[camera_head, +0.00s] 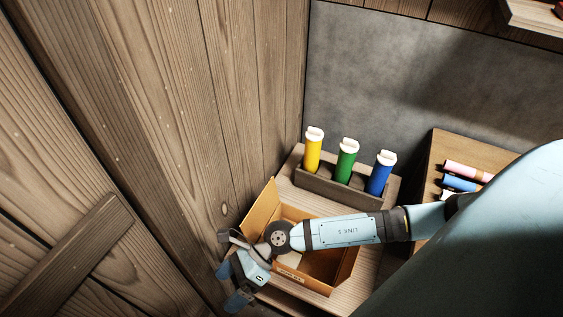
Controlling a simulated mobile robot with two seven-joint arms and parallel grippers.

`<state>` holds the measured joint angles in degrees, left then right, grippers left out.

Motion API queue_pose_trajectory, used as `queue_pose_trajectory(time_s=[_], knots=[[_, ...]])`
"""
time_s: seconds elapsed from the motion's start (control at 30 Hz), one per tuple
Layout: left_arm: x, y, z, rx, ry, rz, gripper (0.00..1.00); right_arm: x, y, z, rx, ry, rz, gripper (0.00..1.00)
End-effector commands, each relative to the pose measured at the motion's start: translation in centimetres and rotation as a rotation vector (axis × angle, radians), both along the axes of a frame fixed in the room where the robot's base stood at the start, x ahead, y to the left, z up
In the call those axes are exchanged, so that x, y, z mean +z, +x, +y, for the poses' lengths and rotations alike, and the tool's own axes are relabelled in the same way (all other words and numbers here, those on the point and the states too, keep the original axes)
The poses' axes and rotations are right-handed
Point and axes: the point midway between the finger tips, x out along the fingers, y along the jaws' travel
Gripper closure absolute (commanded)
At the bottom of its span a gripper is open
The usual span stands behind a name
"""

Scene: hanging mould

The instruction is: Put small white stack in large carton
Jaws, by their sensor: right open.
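An open brown carton (262,208) stands on a wooden surface in the lower middle of the head view. My right arm crosses over it from the right and hides part of its inside. My right gripper (229,286) is open at the carton's left front corner, pointing down and to the left. I see nothing between its fingers. I cannot make out a small white stack in this view. My left gripper is not in view.
A dark wooden holder (333,191) behind the carton bears a yellow bottle (313,152), a green bottle (345,163) and a blue bottle (379,176), all with white caps. A wooden shelf (445,144) at right holds coloured rolls (459,184). A plank wall (190,120) stands close on the left.

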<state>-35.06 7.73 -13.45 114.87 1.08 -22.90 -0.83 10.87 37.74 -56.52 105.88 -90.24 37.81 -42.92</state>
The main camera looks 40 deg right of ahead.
Motion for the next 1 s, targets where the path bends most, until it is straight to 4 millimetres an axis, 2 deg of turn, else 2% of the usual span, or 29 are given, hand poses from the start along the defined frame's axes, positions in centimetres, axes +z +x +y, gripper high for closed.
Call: queue_pose_trajectory(time_s=[0.03, 0.1, 0.17, 0.27, 0.37, 0.43, 0.6, 0.67, 0.7, 0.83, 1.0], knots=[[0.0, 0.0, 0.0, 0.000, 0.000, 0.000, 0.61, 1.9, 0.0, 2.0, -0.137, 0.147, 0.138, 0.03], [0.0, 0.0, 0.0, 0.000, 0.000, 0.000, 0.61, 4.5, 0.9, 3.3, -0.334, 0.340, 0.342, 0.03], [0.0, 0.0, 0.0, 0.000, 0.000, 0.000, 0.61, 6.0, 2.1, 3.3, -0.501, 0.497, 0.530, 0.03], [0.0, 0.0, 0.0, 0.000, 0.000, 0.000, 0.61, 7.1, 3.9, 1.7, -0.777, 0.749, 0.861, 0.03], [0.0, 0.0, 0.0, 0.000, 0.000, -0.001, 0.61, 6.0, 4.9, -1.5, -1.048, 0.984, 1.212, 0.03], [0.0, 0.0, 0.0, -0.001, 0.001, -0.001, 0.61, 4.1, 4.7, -4.2, -1.230, 1.142, 1.459, 0.03], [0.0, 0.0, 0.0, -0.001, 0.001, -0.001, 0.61, -1.2, 1.2, -9.5, -1.575, 1.449, 1.977, 0.03], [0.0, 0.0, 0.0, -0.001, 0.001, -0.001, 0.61, -2.6, -0.2, -10.6, -1.653, 1.525, 2.110, 0.03], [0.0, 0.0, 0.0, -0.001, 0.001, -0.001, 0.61, -3.3, -1.1, -11.2, 1.661, -1.535, -2.137, 0.03], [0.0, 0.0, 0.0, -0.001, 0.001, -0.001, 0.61, -4.6, -2.8, -12.1, 1.556, -1.445, -2.042, 0.03], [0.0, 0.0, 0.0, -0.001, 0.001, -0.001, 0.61, -4.8, -3.0, -12.2, 1.537, -1.430, -2.026, 0.03]])
